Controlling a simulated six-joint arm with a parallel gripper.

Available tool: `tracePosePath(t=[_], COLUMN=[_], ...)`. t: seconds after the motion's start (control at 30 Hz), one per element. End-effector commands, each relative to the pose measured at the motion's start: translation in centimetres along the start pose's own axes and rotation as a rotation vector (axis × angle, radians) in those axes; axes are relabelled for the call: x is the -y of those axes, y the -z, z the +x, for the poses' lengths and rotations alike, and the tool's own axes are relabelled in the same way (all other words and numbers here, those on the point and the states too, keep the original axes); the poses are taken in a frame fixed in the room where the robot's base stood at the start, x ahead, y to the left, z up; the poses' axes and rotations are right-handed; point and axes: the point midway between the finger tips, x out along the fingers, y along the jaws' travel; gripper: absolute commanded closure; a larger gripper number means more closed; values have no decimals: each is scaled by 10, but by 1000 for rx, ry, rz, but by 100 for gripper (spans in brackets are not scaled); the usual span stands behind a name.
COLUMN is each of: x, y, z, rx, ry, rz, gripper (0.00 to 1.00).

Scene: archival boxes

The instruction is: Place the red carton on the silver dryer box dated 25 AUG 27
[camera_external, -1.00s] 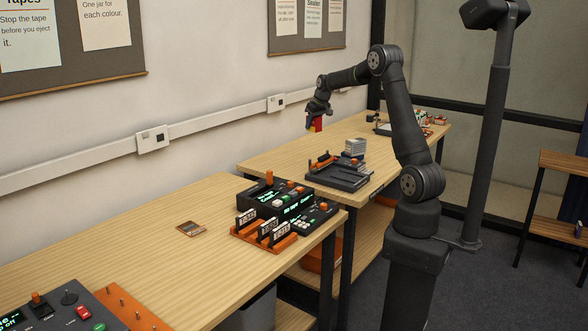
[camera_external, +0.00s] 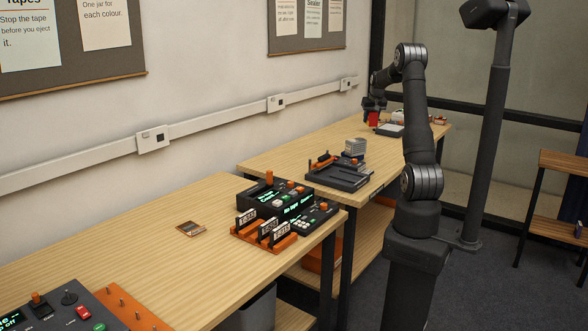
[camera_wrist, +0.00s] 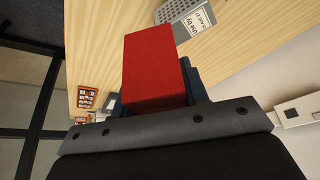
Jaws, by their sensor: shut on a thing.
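My gripper (camera_external: 374,108) is shut on the red carton (camera_external: 373,119) and holds it above the far part of the back table. In the wrist view the red carton (camera_wrist: 152,68) fills the middle, between the jaws (camera_wrist: 160,92). A silver-grey box with a perforated top (camera_wrist: 178,8) and a white "Use by" label (camera_wrist: 196,22) lies on the table beyond the carton, partly cut off by the frame's top edge. The date on the label is too small to read. A grey and white box (camera_external: 390,129) sits just right of the carton in the external view.
The back table (camera_external: 270,158) also bears a dark tray (camera_external: 340,178) and a stack of grey pieces (camera_external: 355,146). Small orange and white items (camera_external: 438,121) stand at its far right end. The wall with its rail (camera_external: 222,120) runs close behind.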

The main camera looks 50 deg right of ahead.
Motion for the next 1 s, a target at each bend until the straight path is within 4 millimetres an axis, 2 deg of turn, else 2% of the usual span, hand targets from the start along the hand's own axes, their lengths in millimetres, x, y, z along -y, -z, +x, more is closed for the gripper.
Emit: tracePosePath(t=[0.03,0.2,0.4,0.57,0.8,1.0], x=[12,46,68,72,72,72], y=[2,11,17,16,3,3], z=[10,38,58,65,95,97], rx=[2,1,0,0,1,-2], ry=[2,2,0,0,0,0], rz=[-4,-4,-2,-1,-1,-1], gripper=[83,83,83,83,83,83])
